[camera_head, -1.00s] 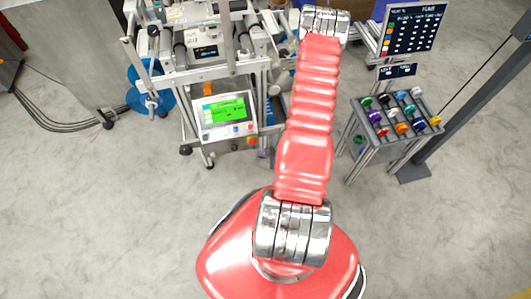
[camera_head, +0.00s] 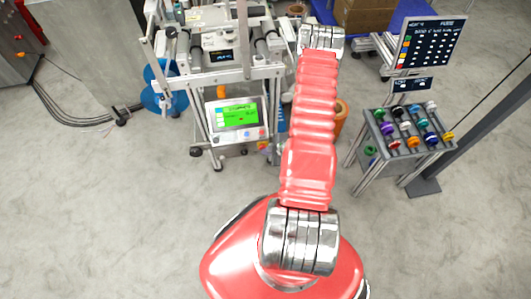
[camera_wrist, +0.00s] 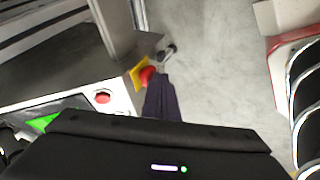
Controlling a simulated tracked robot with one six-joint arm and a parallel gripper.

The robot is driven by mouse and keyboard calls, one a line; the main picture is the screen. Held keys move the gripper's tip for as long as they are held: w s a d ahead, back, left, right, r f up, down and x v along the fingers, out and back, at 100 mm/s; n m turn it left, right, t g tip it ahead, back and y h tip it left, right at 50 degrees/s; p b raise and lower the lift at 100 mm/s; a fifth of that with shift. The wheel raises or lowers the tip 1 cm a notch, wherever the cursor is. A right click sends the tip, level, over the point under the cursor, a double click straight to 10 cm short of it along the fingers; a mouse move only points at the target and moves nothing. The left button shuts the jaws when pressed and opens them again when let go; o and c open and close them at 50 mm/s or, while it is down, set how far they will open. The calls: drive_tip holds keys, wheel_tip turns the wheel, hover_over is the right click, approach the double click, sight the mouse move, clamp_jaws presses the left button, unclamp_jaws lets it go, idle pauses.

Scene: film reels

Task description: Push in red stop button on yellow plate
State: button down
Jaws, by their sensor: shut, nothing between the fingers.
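The red stop button (camera_wrist: 148,74) stands out from a yellow plate (camera_wrist: 136,73) at the machine's corner in the wrist view. In the head view the yellow plate (camera_head: 263,145) is a tiny patch below the screen's right end. My gripper (camera_wrist: 160,82) shows as dark, closed fingers in the wrist view. It holds nothing. Its tip appears just right of the red button; I cannot tell whether they touch. In the head view my arm hides the gripper.
Another red button (camera_wrist: 103,97) sits on the white panel beside the green screen (camera_head: 236,115). A rack of coloured reels (camera_head: 408,130) stands to the right, with a sign board (camera_head: 431,45) behind it. An orange roll (camera_head: 341,117) stands behind my arm. The floor in front is clear.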

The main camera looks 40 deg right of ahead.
drive_tip(key=shift+w+d+r, duration=0.1)
drive_tip(key=shift+w+d, duration=0.55)
drive_tip(key=shift+w, duration=0.3)
drive_tip(key=s+a+r, duration=0.2)
drive_tip(key=s+r, duration=0.5)
drive_tip(key=s, duration=0.3)
drive_tip(key=shift+s+a+r, duration=0.2)
drive_tip(key=shift+a+r, duration=0.05)
drive_tip(key=shift+a, duration=0.05)
idle(0.3)
